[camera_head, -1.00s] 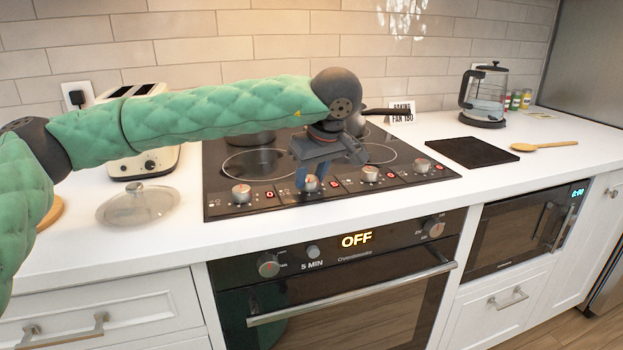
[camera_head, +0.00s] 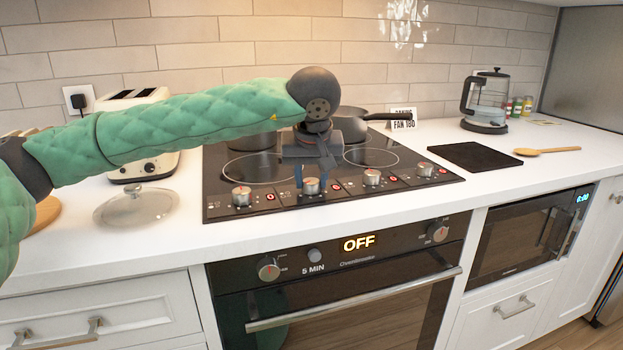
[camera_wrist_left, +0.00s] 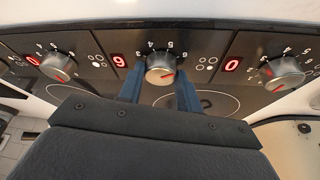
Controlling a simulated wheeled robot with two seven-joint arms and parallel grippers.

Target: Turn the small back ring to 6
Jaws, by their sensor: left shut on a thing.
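My left gripper (camera_head: 311,184) points down at the front of the black hob (camera_head: 218,206). Its blue fingers are shut on the second knob from the left (camera_head: 311,187). In the left wrist view that knob (camera_wrist_left: 161,71) sits between the fingers (camera_wrist_left: 160,84), its red mark pointing to one side. The red display (camera_wrist_left: 119,60) beside it looks like a 6 seen upside down. The displays of the neighbouring knobs show 0. The back rings are largely hidden by pans and my arm. My right gripper is not in view.
A pan (camera_head: 351,122) and a pot (camera_head: 250,141) stand at the back of the hob. A toaster (camera_head: 140,165) and glass lid (camera_head: 136,207) are to the left. A dark board (camera_head: 474,157), wooden spoon (camera_head: 545,151) and kettle (camera_head: 487,98) are to the right. The oven display reads OFF.

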